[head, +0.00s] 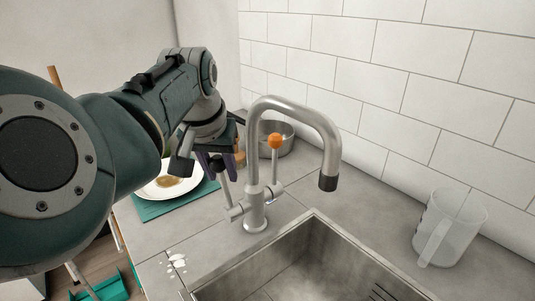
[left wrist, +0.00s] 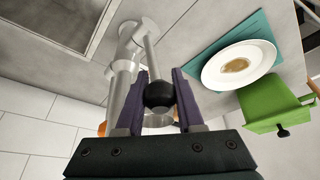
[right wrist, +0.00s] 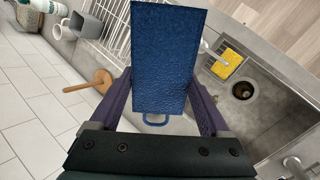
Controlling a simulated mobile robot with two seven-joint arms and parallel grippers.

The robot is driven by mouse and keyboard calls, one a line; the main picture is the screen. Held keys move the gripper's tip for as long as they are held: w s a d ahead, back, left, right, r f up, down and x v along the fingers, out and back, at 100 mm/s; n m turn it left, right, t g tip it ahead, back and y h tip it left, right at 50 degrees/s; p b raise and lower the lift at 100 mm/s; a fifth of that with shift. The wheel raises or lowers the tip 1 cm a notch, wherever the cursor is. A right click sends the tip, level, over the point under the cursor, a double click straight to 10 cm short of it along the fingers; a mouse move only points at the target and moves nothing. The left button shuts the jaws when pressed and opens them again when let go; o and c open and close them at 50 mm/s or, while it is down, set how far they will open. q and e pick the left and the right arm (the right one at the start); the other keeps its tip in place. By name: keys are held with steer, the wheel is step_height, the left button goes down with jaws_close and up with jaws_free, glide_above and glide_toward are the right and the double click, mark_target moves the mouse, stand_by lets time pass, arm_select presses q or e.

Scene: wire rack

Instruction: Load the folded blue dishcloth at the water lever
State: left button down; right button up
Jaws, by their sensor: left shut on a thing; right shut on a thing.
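The folded blue dishcloth (right wrist: 168,60) fills the middle of the right wrist view, a flat textured rectangle with a blue loop at its near end. My right gripper (right wrist: 162,85) is shut on it, one purple finger along each side. The right gripper does not show in the head view. The water lever beside the tap (head: 262,120) ends in a black ball knob (left wrist: 159,95). My left gripper (left wrist: 160,76) is shut on this knob, with purple fingers on both sides. In the head view, my left arm partly hides this grip. A second lever has an orange knob (head: 275,141).
The sink (head: 320,262) lies in front of the tap. A clear jug (head: 449,228) stands right, a metal pot (head: 279,139) behind the tap. A white plate (head: 153,190) rests on a teal mat (head: 160,212). The right wrist view shows a yellow sponge (right wrist: 226,64) and a dish rack (right wrist: 103,40).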

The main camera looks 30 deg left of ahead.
arm_select(q)
steer(key=shift+a, duration=0.1)
arm_select(e)
steer(key=shift+f, duration=0.1)
arm_select(q)
steer(key=shift+w+a+f+g+h+b, duration=0.15)
steer(key=shift+a+h+b, duration=0.15)
steer(key=shift+a+h, duration=0.1)
steer(key=shift+w+a+f+g+h+b, duration=0.15)
steer(key=shift+a+h+b, duration=0.1)
steer(key=shift+h, duration=0.15)
arm_select(e)
steer(key=shift+f, duration=0.45)
arm_select(q)
steer(key=c, duration=0.6)
jaws_free()
steer(key=shift+r, duration=0.1)
